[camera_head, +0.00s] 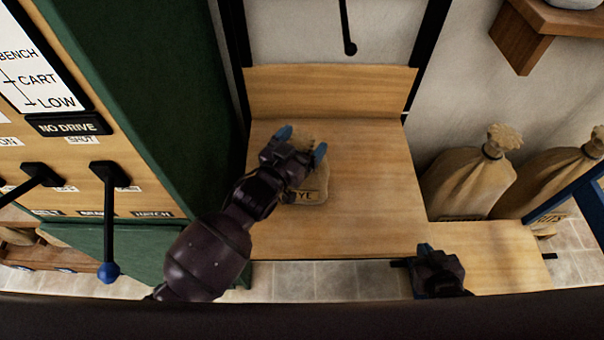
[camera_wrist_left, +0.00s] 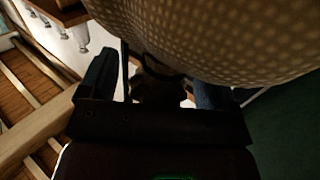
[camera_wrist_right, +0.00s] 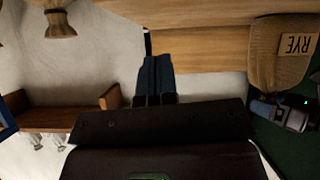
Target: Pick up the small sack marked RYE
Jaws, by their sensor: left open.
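The small tan sack (camera_head: 312,190) stands on the wooden platform; part of its label, "YE", shows in the head view. The right wrist view shows the sack (camera_wrist_right: 277,55) with its full RYE label. My left gripper (camera_head: 302,143) is open over the sack's tied top, with one finger on each side. In the left wrist view the sack's body (camera_wrist_left: 215,35) fills the top, and the dark neck area lies between the fingers; contact cannot be told. My right gripper (camera_head: 437,268) is empty at the platform's front right, its fingers (camera_wrist_right: 157,78) together.
The wooden platform (camera_head: 375,200) is clear right of the sack. A green cabinet (camera_head: 150,90) with a lever panel stands close on the left. Larger sacks (camera_head: 470,180) stand at the right. A wooden shelf bracket (camera_head: 530,40) juts from the wall at upper right.

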